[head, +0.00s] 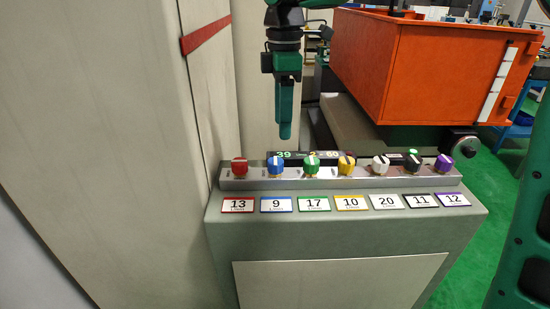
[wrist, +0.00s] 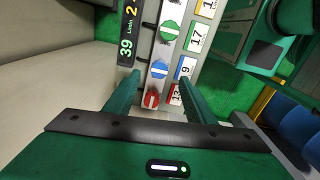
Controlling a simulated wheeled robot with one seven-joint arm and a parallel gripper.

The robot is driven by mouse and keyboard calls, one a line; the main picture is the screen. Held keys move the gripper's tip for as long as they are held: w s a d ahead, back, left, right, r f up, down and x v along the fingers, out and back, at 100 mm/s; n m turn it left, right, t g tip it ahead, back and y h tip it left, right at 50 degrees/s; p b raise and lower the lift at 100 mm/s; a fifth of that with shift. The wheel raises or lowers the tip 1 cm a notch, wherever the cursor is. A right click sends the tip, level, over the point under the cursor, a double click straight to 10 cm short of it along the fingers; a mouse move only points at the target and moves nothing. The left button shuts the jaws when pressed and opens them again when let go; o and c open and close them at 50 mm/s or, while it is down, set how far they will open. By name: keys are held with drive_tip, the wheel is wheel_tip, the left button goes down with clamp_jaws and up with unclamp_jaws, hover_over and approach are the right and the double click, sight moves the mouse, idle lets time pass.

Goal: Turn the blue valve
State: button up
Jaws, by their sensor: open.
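The blue valve (head: 275,165) is a small round knob with a white bar across it. It is second from the left in a row on the console, above a blue-edged label reading 9. My gripper (head: 285,137) hangs pointing down above and slightly right of the blue valve in the head view, apart from it. In the wrist view the fingers (wrist: 159,75) are spread and empty, and the blue valve (wrist: 159,69) shows between the fingertips. The red valve (wrist: 150,100) shows nearer the palm.
The red valve (head: 239,166) is left of the blue one; the green valve (head: 311,165) is right. Yellow, white, black and purple valves follow. A display (head: 310,155) stands behind the row. A pale wall (head: 205,80) rises at left. An orange bin (head: 430,65) is behind.

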sight(276, 160)
drive_tip(key=shift+n, duration=0.4)
drive_tip(key=f, duration=0.3)
drive_tip(key=a+f, duration=0.1)
drive_tip(key=f, duration=0.6)
drive_tip(key=shift+a+f, duration=0.25)
drive_tip(key=shift+f, duration=0.05)
drive_tip(key=shift+c, duration=0.4)
drive_tip(key=c, duration=1)
